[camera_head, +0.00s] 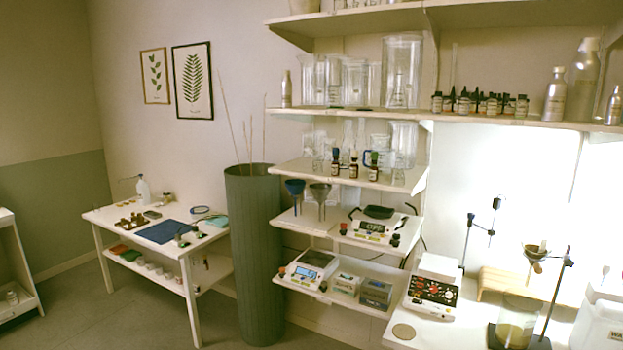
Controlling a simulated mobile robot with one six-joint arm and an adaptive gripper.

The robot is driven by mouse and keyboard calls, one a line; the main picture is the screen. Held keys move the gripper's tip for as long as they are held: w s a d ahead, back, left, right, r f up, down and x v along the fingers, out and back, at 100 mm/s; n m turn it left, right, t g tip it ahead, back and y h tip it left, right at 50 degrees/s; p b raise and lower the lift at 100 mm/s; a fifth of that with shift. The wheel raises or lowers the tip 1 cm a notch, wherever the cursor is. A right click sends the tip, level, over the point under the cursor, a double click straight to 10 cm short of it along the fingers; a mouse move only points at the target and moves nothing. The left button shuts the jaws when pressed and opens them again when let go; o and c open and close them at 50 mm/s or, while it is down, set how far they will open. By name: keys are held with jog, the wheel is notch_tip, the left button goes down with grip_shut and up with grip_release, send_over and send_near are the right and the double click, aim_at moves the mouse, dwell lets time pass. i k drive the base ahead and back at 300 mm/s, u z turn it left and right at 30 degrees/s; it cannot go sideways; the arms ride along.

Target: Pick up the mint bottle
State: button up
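I cannot tell which bottle is the mint one, as the labels are too small to read. Three brown dropper bottles with pale labels stand apart on the middle wall shelf: a left one (335,166), a middle one (353,168) and a right one (373,167) with a dark greenish top. A row of several small dark bottles (480,104) stands on the upper shelf. On the low table at left are small brown items (131,222), too small to make out. My gripper is not in view.
A tall green ribbed cylinder (255,260) with sticks stands between the white table (105,217) and the shelves. Glass beakers (402,72) crowd the upper shelf. Lab devices (303,274) fill the lower shelves. Stands and a glass vessel (517,320) are at right.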

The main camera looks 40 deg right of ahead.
aim_at(373, 170)
jog(key=z, duration=0.35)
jog(key=i, duration=0.6)
jog(key=z, duration=1.1)
jog(key=i, duration=0.8)
jog(key=z, duration=0.45)
